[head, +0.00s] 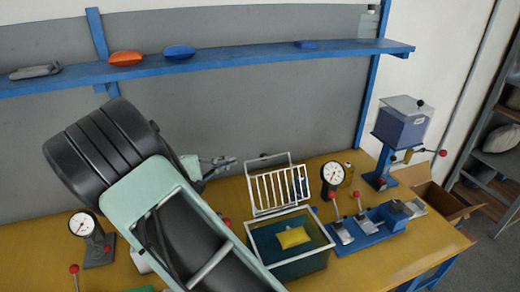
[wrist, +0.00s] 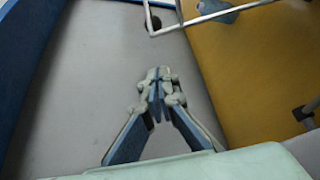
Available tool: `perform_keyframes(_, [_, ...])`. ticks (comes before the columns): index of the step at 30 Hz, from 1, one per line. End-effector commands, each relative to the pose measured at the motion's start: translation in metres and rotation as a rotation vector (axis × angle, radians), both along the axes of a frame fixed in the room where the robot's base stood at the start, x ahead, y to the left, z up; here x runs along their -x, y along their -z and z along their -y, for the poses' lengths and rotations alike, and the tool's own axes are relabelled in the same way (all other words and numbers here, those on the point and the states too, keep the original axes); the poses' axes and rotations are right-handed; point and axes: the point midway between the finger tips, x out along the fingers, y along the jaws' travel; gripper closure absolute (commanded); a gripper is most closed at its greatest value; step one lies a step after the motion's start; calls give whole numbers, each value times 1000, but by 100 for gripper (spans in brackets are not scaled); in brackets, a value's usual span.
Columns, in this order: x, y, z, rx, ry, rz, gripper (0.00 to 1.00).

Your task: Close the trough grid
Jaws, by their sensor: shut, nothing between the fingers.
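The trough (head: 262,249) is a clear-walled box of dark liquid on the table, with a yellow pouch (head: 293,237) in it. Its white barred grid (head: 277,190) stands raised and tilted up at the trough's back edge, leaving the top uncovered. My gripper (head: 232,162) is shut and empty, to the left of the grid's upper part and apart from it in the head view. In the wrist view the closed fingers (wrist: 160,82) point towards white rods (wrist: 215,14), which look like part of the grid's frame.
A dial gauge (head: 332,175) and a blue lever fixture (head: 367,231) stand right of the trough. Another gauge (head: 93,236) is at left. A blue shelf (head: 220,58) runs along the grey wall panel above. A blue boxed device (head: 401,127) stands at far right.

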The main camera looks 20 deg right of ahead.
Motion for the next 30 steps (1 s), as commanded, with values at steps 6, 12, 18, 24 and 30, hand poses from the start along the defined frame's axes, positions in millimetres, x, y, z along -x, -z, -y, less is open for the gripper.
perform_keyframes(6, [0,11,-9,15,-19,-5,100])
perform_keyframes(12, [-14,17,20,15,-17,-6,100])
perform_keyframes(18, [-34,27,59,15,-16,-6,100])
perform_keyframes(24, [-28,23,75,12,-21,-6,100])
perform_keyframes(30, [-12,15,79,13,-22,-6,100])
